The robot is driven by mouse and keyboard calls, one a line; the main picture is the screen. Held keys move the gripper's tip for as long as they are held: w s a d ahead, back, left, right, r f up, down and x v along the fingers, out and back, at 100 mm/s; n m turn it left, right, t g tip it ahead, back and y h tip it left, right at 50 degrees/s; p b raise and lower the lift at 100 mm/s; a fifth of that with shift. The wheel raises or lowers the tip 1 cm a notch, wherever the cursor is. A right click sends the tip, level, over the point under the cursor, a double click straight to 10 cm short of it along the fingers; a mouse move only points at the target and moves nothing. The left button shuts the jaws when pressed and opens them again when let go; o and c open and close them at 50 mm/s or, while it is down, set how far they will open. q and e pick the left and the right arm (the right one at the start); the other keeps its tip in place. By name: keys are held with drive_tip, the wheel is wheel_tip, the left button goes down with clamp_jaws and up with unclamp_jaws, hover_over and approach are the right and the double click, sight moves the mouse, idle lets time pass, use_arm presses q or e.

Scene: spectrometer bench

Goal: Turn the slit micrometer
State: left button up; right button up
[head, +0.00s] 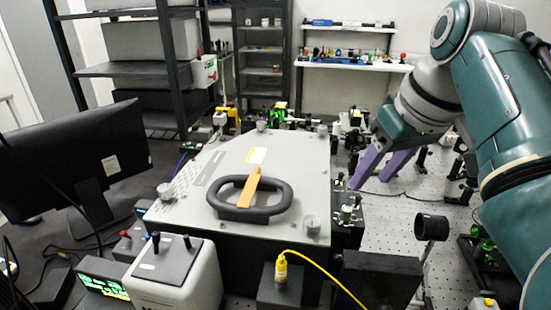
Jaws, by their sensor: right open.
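The spectrometer (285,165) is a large grey-topped box in the middle of the head view. A small metal knob assembly (347,213) stands at its right side and looks like the slit micrometer, but it is too small to be sure. My right gripper (371,183) reaches in from the upper right with two purple fingers pointing down and left. It is open, with nothing seen between the fingers. Its tips are above and slightly right of the knob assembly, apart from it in the picture. My left gripper is not in view.
A dark ring handle (222,206) with an orange strip (249,186) lies on the spectrometer's lid. A yellow cable (325,270) runs at the front. A black round mount (431,227) stands on the optical table (395,212) at right. A monitor (70,155) is at left.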

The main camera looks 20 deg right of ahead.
sight(348, 209)
drive_tip(key=x, duration=0.6)
drive_tip(key=b+x, duration=0.1)
drive_tip(key=x, duration=0.3)
drive_tip(key=shift+s+a, duration=0.1)
drive_tip(key=shift+a, duration=0.15)
drive_tip(key=shift+c, duration=0.2)
clamp_jaws()
